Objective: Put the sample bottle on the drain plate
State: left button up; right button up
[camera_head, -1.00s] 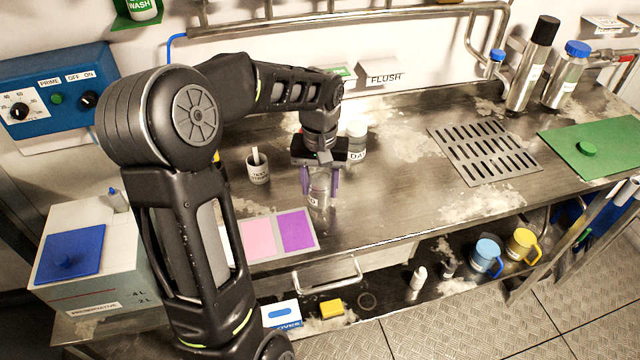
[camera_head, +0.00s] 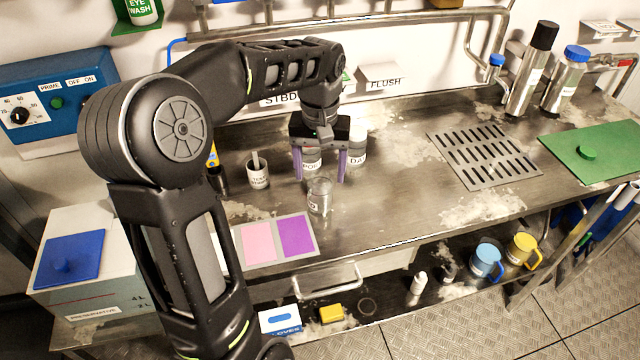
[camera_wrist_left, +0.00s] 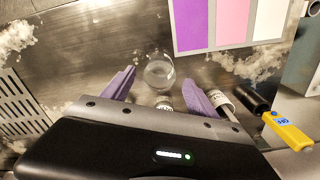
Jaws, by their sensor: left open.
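A small clear glass bottle (camera_head: 319,197), which looks like the sample bottle, stands upright on the steel counter. It also shows in the left wrist view (camera_wrist_left: 159,71). My left gripper (camera_head: 321,180) is open and empty, its purple fingers spread above and behind the bottle, apart from it. In the left wrist view, my left gripper (camera_wrist_left: 160,90) has a finger on each side, with the bottle just beyond the tips. The slotted drain plate (camera_head: 484,153) lies flat and empty on the counter to the right; its edge shows in the left wrist view (camera_wrist_left: 22,108). My right gripper is not in view.
Two labelled jars (camera_head: 357,150) stand behind the gripper, and a cup of test strips (camera_head: 258,172) is to its left. A colour card (camera_head: 278,239) lies in front. The counter between is clear.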

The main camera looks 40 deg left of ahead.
pick_arm(q)
notch_tip(320, 180, up, 6)
dwell(0.7)
